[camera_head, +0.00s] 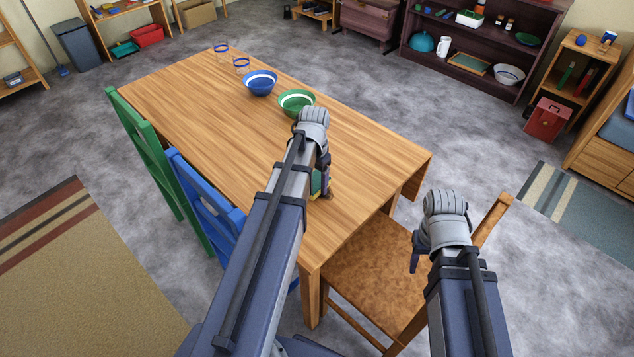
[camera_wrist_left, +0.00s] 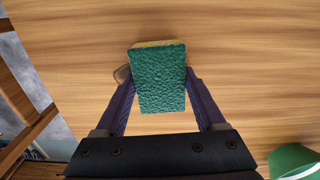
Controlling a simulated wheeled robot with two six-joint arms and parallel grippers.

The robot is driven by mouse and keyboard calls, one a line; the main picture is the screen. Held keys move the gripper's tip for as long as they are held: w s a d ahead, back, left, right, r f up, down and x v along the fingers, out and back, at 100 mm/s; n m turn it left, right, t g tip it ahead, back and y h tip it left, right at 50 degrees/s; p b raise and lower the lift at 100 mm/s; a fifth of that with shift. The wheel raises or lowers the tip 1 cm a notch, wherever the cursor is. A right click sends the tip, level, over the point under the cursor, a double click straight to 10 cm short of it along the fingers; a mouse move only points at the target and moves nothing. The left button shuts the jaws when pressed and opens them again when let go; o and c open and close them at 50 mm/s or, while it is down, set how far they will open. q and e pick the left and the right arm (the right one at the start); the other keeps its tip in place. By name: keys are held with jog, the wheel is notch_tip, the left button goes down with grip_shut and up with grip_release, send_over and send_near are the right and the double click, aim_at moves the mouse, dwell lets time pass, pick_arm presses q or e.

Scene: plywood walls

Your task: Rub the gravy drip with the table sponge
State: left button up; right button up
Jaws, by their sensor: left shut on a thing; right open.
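The table sponge (camera_wrist_left: 162,80), with a rough green face and a yellow edge, is held between the two fingers of my left gripper (camera_wrist_left: 158,86) in the left wrist view. In the head view a sliver of the sponge (camera_head: 317,183) shows beside my left gripper (camera_head: 322,182), over the wooden table. A small brown patch (camera_wrist_left: 122,74), likely the gravy drip, shows at the left side of the sponge, partly hidden by the finger. I cannot tell whether the sponge touches the table. My right gripper (camera_head: 418,256) is empty and open, above the brown chair.
The wooden table (camera_head: 190,110) carries a green bowl (camera_head: 297,101), a blue bowl (camera_head: 260,82) and two blue-rimmed glasses (camera_head: 241,66). A green chair (camera_head: 150,155) and a blue chair (camera_head: 205,195) stand at its left side. The brown chair (camera_head: 375,275) is at the near end.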

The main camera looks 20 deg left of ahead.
pick_arm(q)
jog(key=shift+w+a, duration=0.3)
jog(key=shift+a, duration=0.5)
jog(key=shift+w+a, duration=0.25)
jog(key=shift+a, duration=0.5)
jog(key=shift+f, duration=0.15)
jog(key=shift+c, duration=0.6)
jog(key=shift+s+d, duration=0.3)
jog(key=shift+d, duration=0.55)
jog(key=shift+s+d, duration=0.25)
jog(key=shift+d, duration=0.55)
jog(key=shift+d, duration=0.15)
jog(key=shift+s+d, duration=0.3)
jog(key=shift+d, duration=0.45)
jog(key=shift+s+d, duration=0.3)
jog(key=shift+d, duration=0.4)
jog(key=shift+d, duration=0.1)
